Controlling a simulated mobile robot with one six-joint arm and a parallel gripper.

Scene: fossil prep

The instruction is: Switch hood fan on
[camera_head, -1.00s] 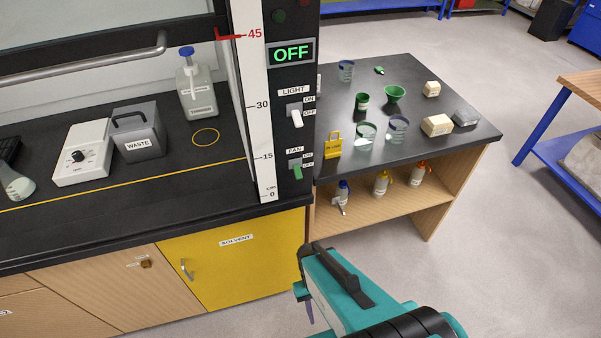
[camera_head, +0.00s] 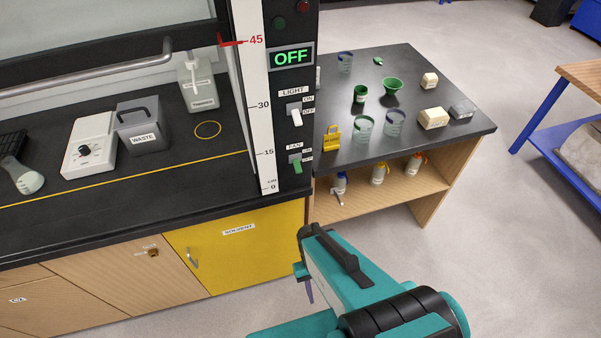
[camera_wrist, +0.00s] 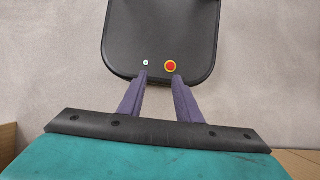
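The fan switch (camera_head: 297,166) is a green lever low on the black post of the fume hood, under a FAN label. Its lever points down, toward the OFF mark. The display (camera_head: 291,57) higher on the post reads OFF in green. My gripper (camera_head: 310,292) is in front of and below the post, near the yellow solvent cabinet, well apart from the switch. Only a purple finger shows there. In the wrist view my gripper's two purple fingers (camera_wrist: 159,76) are apart with nothing between them. The switch is not in the wrist view.
A white light switch (camera_head: 296,116) sits just above the fan switch, also pointing down. The hood's sash handle (camera_head: 110,70) crosses at left. A side table (camera_head: 420,140) with cups, a yellow tag and blocks stands right of the post. Open floor (camera_head: 500,240) lies to the right.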

